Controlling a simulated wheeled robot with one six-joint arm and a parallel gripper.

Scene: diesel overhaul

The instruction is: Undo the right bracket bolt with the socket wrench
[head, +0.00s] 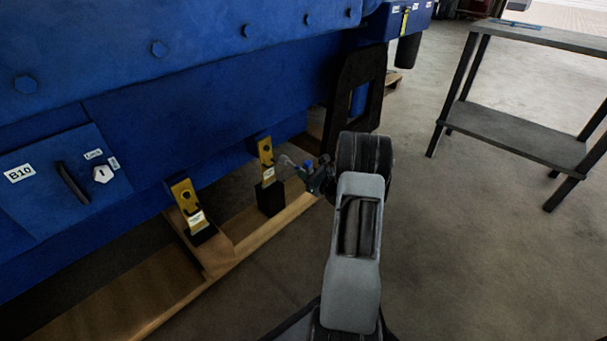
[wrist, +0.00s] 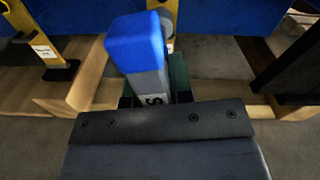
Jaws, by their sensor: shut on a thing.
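The right bracket (head: 267,163) is a yellow plate with a dark bolt, on the lower side of the blue engine in the head view. In the wrist view it is mostly hidden behind the wrench. The left bracket (head: 185,200) is a similar yellow plate; it also shows in the wrist view (wrist: 28,32). My gripper (head: 318,179) is shut on the socket wrench (wrist: 142,55), which has a blue end and a grey body. In the head view the wrench (head: 291,161) points toward the right bracket's bolt. I cannot tell whether its socket touches the bolt.
The blue engine (head: 150,110) fills the left. A wooden beam (head: 262,232) runs below the brackets. A black support (head: 355,85) stands just behind my arm. A dark two-level table (head: 520,135) stands at the right, with open floor (head: 470,260) before it.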

